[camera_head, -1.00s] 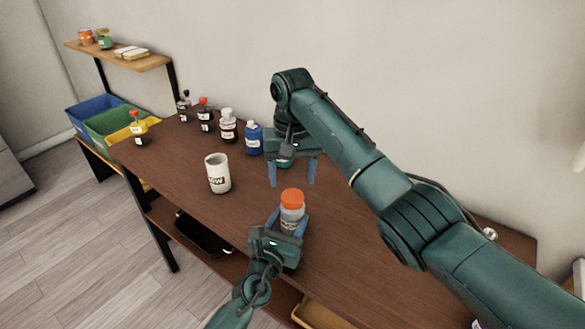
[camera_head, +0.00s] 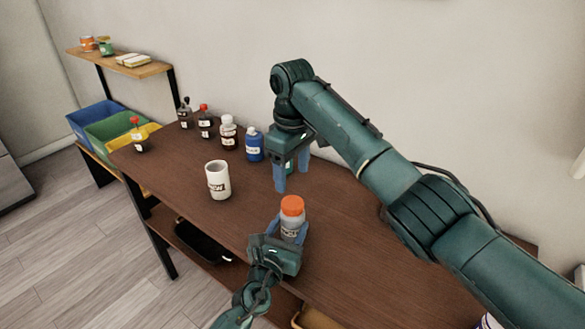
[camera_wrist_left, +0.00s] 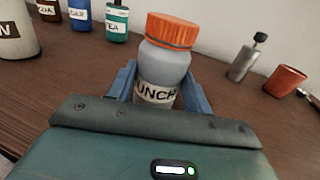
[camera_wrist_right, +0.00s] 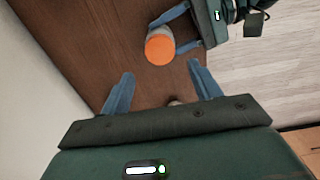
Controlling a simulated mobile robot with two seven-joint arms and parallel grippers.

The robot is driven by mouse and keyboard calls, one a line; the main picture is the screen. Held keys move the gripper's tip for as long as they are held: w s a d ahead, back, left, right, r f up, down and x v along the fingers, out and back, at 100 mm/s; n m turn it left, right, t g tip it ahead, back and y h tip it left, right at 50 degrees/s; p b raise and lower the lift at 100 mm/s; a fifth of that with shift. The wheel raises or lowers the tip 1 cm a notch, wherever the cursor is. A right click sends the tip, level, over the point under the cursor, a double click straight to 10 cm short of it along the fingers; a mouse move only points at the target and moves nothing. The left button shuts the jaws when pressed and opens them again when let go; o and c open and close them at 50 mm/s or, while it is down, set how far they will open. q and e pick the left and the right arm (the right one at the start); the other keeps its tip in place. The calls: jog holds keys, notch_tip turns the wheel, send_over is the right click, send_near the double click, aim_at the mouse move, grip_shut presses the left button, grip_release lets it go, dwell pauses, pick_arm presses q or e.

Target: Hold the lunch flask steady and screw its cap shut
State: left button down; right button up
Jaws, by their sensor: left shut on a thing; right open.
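The lunch flask (camera_head: 291,226) is grey with a label, and stands upright near the table's front edge. Its orange cap (camera_head: 292,205) sits on top; I cannot tell how tightly it is on. My left gripper (camera_head: 287,236) is shut around the flask body, below the cap, as the left wrist view shows, with the label reading "UNCH" (camera_wrist_left: 158,93) between the fingers. My right gripper (camera_head: 292,178) is open and empty, above and behind the flask. In the right wrist view the cap (camera_wrist_right: 160,49) lies beyond its open fingers (camera_wrist_right: 160,90).
Several bottles, including a blue one (camera_head: 254,146), line the back. In the left wrist view a grey bottle (camera_wrist_left: 243,62) and a terracotta cup (camera_wrist_left: 285,81) stand to the right. Table space around the flask is clear.

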aim_at(293, 203)
notch_tip(293, 203, down, 8)
jog(key=shift+r, duration=0.1)
dwell(0.4)
jog(key=c, duration=1)
jog(key=o, duration=1.2)
jog(key=shift+c, duration=0.2)
notch_tip(293, 203, up, 12)
